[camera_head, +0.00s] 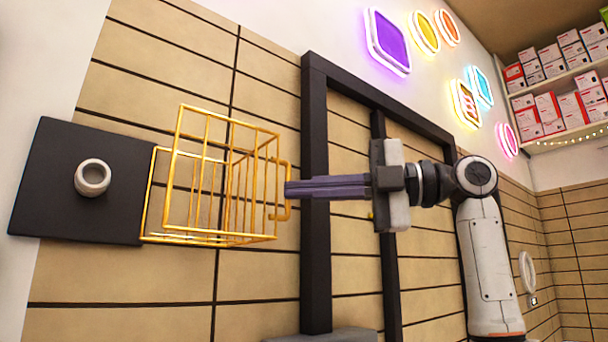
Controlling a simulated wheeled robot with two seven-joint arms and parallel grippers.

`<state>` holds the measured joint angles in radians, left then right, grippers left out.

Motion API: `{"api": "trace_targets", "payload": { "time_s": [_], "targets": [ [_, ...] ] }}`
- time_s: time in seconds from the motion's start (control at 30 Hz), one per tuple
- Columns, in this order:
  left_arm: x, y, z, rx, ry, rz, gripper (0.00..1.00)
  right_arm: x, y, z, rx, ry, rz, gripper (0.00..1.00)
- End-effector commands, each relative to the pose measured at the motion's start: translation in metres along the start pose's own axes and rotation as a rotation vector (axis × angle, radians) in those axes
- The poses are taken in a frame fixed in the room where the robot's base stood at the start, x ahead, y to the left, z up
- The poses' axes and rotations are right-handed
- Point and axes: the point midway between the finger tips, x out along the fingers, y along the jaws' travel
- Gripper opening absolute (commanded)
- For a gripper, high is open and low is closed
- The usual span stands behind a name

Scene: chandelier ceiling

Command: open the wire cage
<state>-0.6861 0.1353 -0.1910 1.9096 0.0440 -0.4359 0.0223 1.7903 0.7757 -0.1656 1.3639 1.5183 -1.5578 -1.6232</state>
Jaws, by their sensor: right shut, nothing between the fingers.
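The wire cage (205,238) is a yellow wire box at the left of the head view, beside a black square plate (50,180) with a round white knob (92,177). A wire handle (288,190) sticks out at the cage's right side. My right gripper (288,188) comes in from the right. Its long purple-grey fingers are shut together, with the tips at the handle. I cannot tell whether they touch it. My left gripper is not in view.
A dark upright frame (315,200) stands behind my right gripper against the tan tiled wall. A grey block edge (325,336) shows at the bottom. Shelves with red and white boxes (560,105) are far right. The space below the cage looks clear.

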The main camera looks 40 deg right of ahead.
Motion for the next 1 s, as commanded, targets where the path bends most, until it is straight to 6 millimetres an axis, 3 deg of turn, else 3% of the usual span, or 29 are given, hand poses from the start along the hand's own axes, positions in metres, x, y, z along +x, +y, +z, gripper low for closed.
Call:
{"api": "trace_targets", "payload": {
  "time_s": [0.4, 1.0],
  "targets": [
    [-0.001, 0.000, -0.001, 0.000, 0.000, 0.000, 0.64, 0.000, 0.000, 0.034, 0.003, -0.014, 0.001, 0.00],
    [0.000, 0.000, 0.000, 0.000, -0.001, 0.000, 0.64, -0.002, 0.000, 0.033, 0.006, -0.015, 0.003, 0.00]
  ]
}}
